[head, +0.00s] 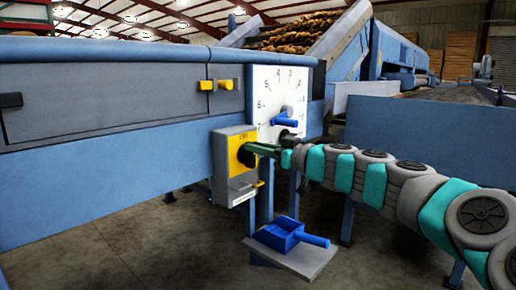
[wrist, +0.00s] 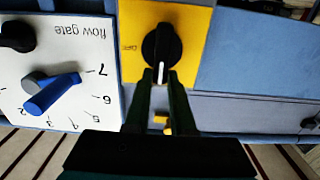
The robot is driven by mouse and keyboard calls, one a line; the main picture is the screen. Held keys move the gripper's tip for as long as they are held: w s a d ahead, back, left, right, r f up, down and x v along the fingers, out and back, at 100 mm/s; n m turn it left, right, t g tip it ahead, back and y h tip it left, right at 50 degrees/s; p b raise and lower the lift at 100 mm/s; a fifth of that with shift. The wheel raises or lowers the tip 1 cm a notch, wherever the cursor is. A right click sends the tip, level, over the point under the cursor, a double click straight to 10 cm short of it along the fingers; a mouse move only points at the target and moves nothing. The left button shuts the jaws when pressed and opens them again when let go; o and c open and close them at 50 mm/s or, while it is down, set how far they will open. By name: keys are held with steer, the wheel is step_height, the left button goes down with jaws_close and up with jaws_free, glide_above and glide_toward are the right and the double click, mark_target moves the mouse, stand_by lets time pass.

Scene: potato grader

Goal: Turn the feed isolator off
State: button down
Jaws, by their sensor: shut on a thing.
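The feed isolator is a grey box (head: 233,187) with a yellow front plate (wrist: 190,25) and a black rotary knob (head: 243,155). In the head view, ON is printed at the plate's top. The wrist view is upside down; there the knob (wrist: 162,42) has its white mark pointing down, toward the ON side. Small lettering, seemingly OFF, stands at the plate's left edge. My gripper (head: 264,149) reaches in from the right. Its two dark fingers (wrist: 161,80) are shut on the knob, one on each side of its marked end. The fingers hide the ON lettering in the wrist view.
A white flow gate dial (head: 288,88) with a blue lever sits close beside the isolator. A yellow latch (head: 217,85) is on the panel above. A blue-handled pedal (head: 290,240) is low in front, below my arm.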

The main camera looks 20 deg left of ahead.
steer(key=shift+w+m, duration=0.1)
steer(key=shift+m, duration=0.2)
steer(key=shift+w+d+f+m+p, duration=0.15)
steer(key=shift+w+f+m+p, duration=0.55)
steer(key=shift+m, duration=2.2)
steer(key=shift+w+d+f+m+p, duration=0.15)
steer(key=shift+m+p, duration=1)
steer(key=shift+m, duration=1.75)
steer(key=shift+w+d+f+m+p, duration=0.15)
steer(key=shift+w+f+m+p, duration=0.5)
steer(key=shift+m, duration=2.25)
steer(key=shift+s+r+p, duration=0.1)
steer(key=shift+s+p, duration=0.2)
steer(key=shift+s, duration=0.05)
steer(key=c, duration=0.8)
jaws_free()
steer(key=shift+o, duration=0.2)
steer(key=shift+d, duration=0.1)
